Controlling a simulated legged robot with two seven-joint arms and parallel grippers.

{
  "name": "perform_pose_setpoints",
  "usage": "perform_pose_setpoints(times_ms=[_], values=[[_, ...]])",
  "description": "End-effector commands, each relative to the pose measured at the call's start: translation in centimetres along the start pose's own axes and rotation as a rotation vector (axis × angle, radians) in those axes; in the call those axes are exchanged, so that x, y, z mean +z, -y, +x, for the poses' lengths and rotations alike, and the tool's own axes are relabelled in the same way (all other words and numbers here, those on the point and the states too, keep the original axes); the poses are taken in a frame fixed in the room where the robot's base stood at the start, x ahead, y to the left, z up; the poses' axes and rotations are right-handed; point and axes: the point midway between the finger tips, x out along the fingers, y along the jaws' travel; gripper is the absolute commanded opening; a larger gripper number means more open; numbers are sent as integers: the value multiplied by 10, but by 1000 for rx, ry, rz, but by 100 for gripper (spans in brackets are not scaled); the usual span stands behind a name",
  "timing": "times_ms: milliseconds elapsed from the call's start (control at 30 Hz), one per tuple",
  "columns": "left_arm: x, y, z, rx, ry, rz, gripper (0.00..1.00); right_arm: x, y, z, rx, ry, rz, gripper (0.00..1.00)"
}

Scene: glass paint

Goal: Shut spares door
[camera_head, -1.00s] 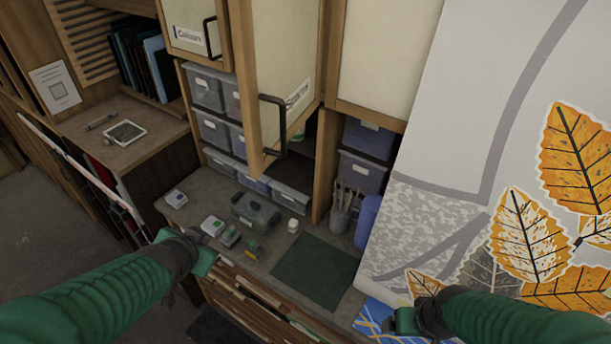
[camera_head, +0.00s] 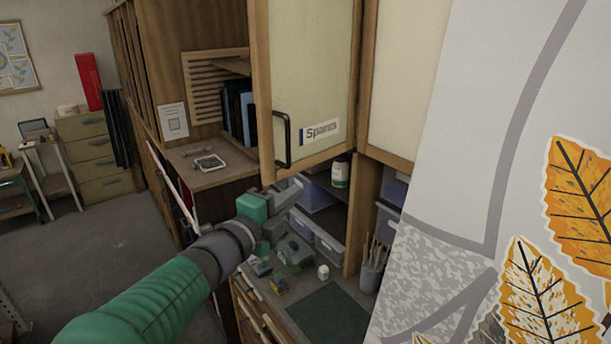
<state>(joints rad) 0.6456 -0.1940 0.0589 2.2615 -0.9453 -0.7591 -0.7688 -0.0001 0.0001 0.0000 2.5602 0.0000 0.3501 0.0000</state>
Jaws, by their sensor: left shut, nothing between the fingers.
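The spares door (camera_head: 312,78) is a cream panel in a wooden frame with a "Spares" label (camera_head: 321,131). It stands open, swung out from the cupboard. Its dark bar handle (camera_head: 283,140) is on the left side of the panel, near the lower corner. My left gripper (camera_head: 291,189) is shut and empty, just below the door's lower edge and handle. I cannot tell whether it touches the door. My right gripper is out of view.
The counter below holds a dark green mat (camera_head: 329,314), a small white pot (camera_head: 323,272) and a brush holder (camera_head: 372,274). A large leaf-patterned panel (camera_head: 470,190) fills the right side. Open floor (camera_head: 90,270) lies to the left.

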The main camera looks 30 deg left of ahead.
Motion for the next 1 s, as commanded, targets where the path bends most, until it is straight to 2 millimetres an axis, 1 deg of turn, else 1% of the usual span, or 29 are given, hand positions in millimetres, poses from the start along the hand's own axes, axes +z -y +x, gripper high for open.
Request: perform_pose_setpoints(times_ms=[33,100,333,400,433,600,700,1000], values=[[-1,2,11,3,-2,-3,0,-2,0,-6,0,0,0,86],[-2,2,27,5,-1,-4,0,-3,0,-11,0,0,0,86],[-5,4,76,4,-1,-3,0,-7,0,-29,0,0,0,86],[10,7,78,4,5,-3,0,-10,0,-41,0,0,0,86],[15,7,79,4,5,-3,0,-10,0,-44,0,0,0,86],[32,3,83,2,2,-1,0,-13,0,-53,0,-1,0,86],[34,1,84,1,1,0,0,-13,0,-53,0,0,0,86],[35,0,84,1,1,0,0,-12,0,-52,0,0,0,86]])
